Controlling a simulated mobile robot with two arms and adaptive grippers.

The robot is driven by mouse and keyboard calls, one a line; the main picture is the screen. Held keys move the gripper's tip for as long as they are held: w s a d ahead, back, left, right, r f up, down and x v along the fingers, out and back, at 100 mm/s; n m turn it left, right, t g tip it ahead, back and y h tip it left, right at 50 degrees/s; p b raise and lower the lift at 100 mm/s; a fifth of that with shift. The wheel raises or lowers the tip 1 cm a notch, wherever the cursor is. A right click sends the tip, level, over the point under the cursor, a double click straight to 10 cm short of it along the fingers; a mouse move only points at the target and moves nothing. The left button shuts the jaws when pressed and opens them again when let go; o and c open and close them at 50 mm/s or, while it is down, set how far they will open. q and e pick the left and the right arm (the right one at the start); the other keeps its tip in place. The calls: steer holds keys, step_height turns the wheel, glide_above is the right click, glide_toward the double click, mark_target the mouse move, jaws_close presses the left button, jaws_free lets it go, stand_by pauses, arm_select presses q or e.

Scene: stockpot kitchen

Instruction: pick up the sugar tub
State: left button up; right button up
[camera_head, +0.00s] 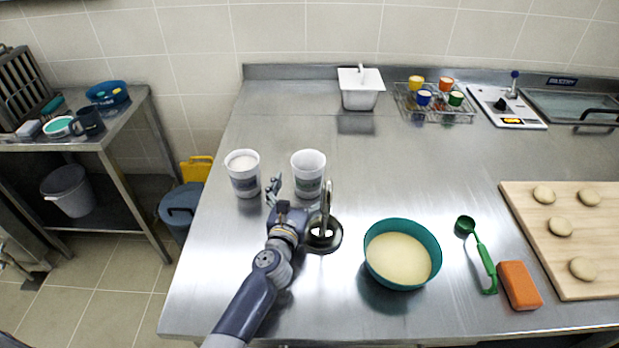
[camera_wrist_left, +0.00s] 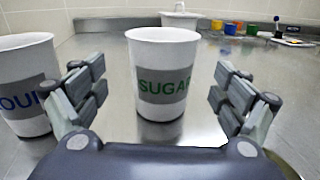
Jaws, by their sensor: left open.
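The sugar tub (camera_head: 308,170) is a white tub with a grey band, upright on the steel counter. In the left wrist view the sugar tub (camera_wrist_left: 162,85) shows green SUGAR lettering. My left gripper (camera_head: 299,194) is on the near side of it, low over the counter. In the wrist view its fingers (camera_wrist_left: 160,72) are spread open to either side of the tub, with clear gaps and nothing held. In the head view one finger is partly hidden behind an upright metal piece. My right gripper is not in view.
A similar tub (camera_head: 243,174) with partly visible blue lettering stands close on the left. A dark round piece with an upright metal stem (camera_head: 324,236) is beside my left wrist. A teal bowl (camera_head: 403,254), green scoop (camera_head: 485,262) and orange block (camera_head: 519,286) are to the right.

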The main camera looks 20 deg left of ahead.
mark_target(311, 161)
arm_select(q)
steer(key=shift+w, duration=0.7)
steer(key=w, duration=0.4)
steer(key=shift+w+b, duration=0.15)
steer(key=shift+b, duration=0.15)
steer(key=shift+w+a+f, duration=0.1)
steer(key=shift+w, duration=0.45)
steer(key=shift+s, duration=0.1)
steer(key=shift+c, duration=1.1)
steer(key=c, duration=1.1)
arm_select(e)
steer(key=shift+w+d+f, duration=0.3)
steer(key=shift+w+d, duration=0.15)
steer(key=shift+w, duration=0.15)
